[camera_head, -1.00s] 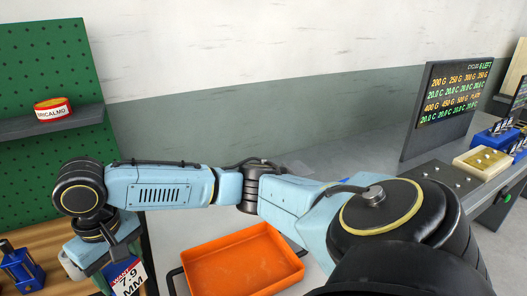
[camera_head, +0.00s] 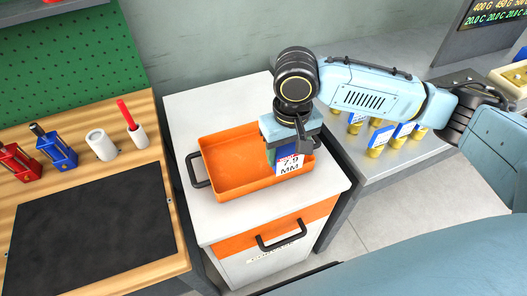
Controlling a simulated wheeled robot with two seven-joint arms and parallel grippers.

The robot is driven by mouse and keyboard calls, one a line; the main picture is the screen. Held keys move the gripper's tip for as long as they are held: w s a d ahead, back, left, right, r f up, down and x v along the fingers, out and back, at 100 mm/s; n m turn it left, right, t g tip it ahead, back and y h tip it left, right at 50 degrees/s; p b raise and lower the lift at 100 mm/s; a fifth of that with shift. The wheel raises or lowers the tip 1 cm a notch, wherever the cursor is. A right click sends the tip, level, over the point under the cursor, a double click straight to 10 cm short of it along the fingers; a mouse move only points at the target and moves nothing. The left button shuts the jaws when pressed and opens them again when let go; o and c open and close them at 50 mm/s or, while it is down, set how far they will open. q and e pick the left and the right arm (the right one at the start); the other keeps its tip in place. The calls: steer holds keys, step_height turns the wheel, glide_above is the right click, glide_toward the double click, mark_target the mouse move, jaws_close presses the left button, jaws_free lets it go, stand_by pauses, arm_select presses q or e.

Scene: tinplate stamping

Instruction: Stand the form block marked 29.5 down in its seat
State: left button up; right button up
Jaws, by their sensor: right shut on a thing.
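My right gripper (camera_head: 286,146) is shut on a labelled piece (camera_head: 290,165) over the right part of an orange tray (camera_head: 225,187). The piece has a white face reading about "7.9 MM" with a small red-and-blue band above it. Its rear and its grip point are mostly hidden by the gripper, and I cannot tell whether it touches the tray. I can read no 29.5 mark on anything in view, and I cannot pick out its seat. My left gripper is out of view.
The tray, with dark handles, sits on a white cabinet (camera_head: 180,115). A wooden bench with a black mat (camera_head: 90,230), red and blue tools (camera_head: 52,150) and white cups (camera_head: 101,145) is at left. Several blue-and-white pieces on brass-coloured bases (camera_head: 380,138) stand on the grey table at right.

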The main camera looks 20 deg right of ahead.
steer(key=f, duration=0.3)
steer(key=f+b, duration=0.1)
steer(key=f, duration=0.2)
steer(key=s+f, duration=0.1)
steer(key=f, duration=0.3)
steer(key=shift+b, duration=0.4)
steer(key=shift+f, duration=0.4)
steer(key=o, duration=1.2)
steer(key=shift+f, duration=0.15)
